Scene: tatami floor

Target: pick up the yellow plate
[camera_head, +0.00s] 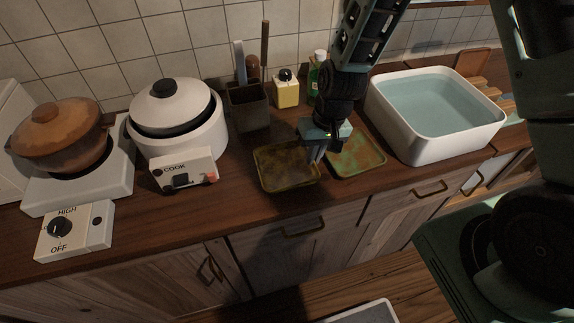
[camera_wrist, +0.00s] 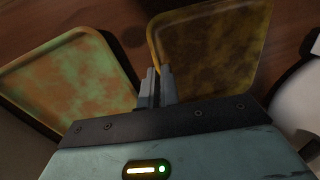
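The yellow plate (camera_head: 283,169) is a square, dark yellow-brown mottled plate at the middle of the wooden counter, near its front edge. It also shows at the top of the wrist view (camera_wrist: 212,45). My gripper (camera_head: 315,155) points down at the plate's right edge. In the wrist view its two fingers (camera_wrist: 158,85) are close together with the plate's rim running between them, so it looks shut on that rim. Whether the plate is clear of the counter is hard to tell.
A green and orange plate (camera_head: 357,154) lies close to the right. A white basin of water (camera_head: 398,125) stands beyond it. To the left are a white rice cooker (camera_head: 196,139) and an orange pot (camera_head: 58,143) on a stove. A utensil holder (camera_head: 249,107), yellow dispenser (camera_head: 286,92) and green bottle (camera_head: 314,80) stand behind.

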